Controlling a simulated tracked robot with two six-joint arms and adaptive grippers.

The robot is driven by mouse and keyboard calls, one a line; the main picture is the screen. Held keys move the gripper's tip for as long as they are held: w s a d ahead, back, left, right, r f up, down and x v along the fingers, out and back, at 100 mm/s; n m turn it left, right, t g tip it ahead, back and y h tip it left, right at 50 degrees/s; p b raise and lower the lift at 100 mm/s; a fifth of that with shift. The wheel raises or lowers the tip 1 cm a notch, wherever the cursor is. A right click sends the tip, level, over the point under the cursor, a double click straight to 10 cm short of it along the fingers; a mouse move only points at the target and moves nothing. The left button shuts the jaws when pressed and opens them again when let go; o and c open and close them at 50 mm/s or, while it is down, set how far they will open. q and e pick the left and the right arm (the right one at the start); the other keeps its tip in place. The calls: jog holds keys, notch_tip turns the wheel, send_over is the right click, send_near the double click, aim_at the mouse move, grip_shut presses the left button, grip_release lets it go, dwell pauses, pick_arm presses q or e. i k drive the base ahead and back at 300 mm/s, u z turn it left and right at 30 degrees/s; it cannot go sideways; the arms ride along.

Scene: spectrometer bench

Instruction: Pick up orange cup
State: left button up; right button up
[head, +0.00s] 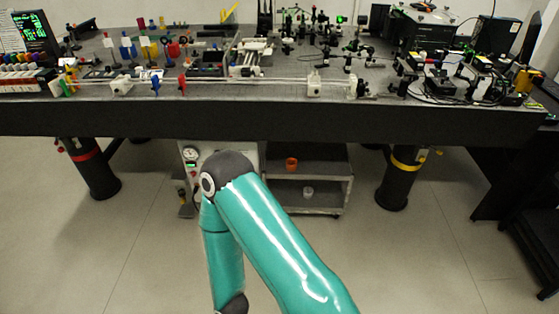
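A small orange cup (291,164) sits upright on the top of a low grey cart (325,172) beneath the optical bench. It is in the middle of the head view, just right of my teal arm's elbow, and apart from it. The arm covers part of the cart's left side. Neither of my grippers shows in the head view.
A white cup (308,192) stands on the cart's lower shelf. The dark bench (250,120) overhangs the cart and carries many optical parts. Bench legs stand at left (90,170) and right (400,180). The floor in front is clear.

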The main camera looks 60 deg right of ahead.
aim_at(291, 163)
jog(key=z, duration=0.5)
jog(key=i, duration=1.35)
jog(key=z, duration=1.2)
jog(key=i, duration=0.65)
jog(key=z, duration=0.3)
jog(key=k, duration=0.9)
jog(key=z, duration=0.2)
jog(key=i, duration=0.9)
jog(key=u, duration=0.1)
